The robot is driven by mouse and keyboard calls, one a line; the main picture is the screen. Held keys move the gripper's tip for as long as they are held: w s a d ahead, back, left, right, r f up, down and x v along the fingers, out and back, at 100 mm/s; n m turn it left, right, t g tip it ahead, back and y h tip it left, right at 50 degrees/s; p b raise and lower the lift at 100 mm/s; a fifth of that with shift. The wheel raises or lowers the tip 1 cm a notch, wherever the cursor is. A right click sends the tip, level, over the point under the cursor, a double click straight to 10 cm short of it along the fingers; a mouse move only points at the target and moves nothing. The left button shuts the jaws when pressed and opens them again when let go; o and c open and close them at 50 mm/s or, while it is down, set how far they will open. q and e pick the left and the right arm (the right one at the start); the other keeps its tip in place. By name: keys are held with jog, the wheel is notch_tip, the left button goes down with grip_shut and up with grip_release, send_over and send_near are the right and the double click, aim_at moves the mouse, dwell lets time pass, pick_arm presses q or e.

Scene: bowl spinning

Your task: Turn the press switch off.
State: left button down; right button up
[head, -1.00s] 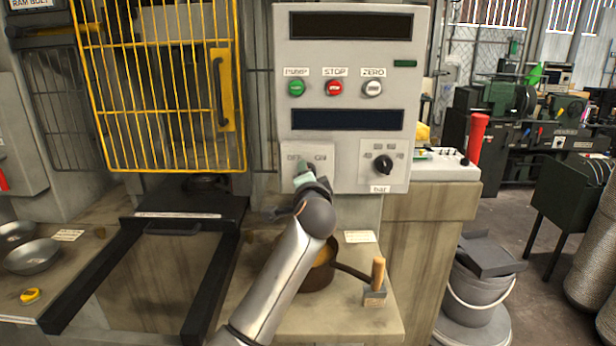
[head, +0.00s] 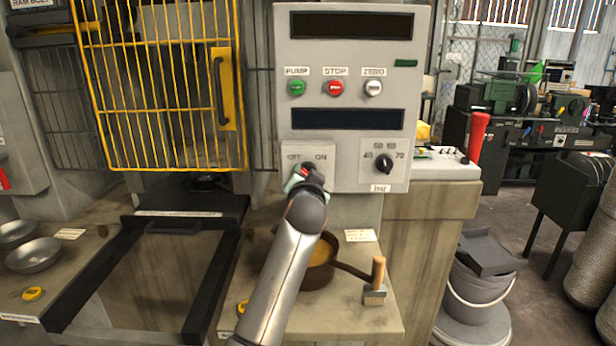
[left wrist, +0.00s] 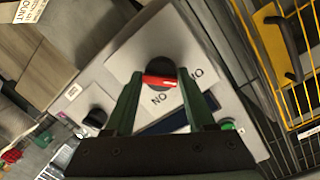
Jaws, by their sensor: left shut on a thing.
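The press switch (left wrist: 160,81) is a round dark knob with a red bar on a pale plate on the control panel (head: 425,60). In the head view its plate carries OFF on the left and ON on the right, and the knob is mostly hidden by my left gripper (head: 304,176). In the left wrist view, the two green fingers of my left gripper (left wrist: 160,77) are shut on the red bar, one on each side. Which label the bar points at I cannot tell. My right gripper is not in view.
A pan (head: 318,277) sits on the bench below the panel, close to my left arm. A second knob (head: 384,163) is right of the switch. Green, red and white buttons are above. A yellow cage door (head: 160,85) stands at the left.

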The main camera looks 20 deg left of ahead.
pick_arm(q)
jog(key=shift+a+r, duration=0.1)
jog(key=shift+r, duration=0.1)
jog(key=shift+c, duration=1.9)
grip_release()
jog(key=shift+o, duration=0.5)
jog(key=shift+f, duration=0.15)
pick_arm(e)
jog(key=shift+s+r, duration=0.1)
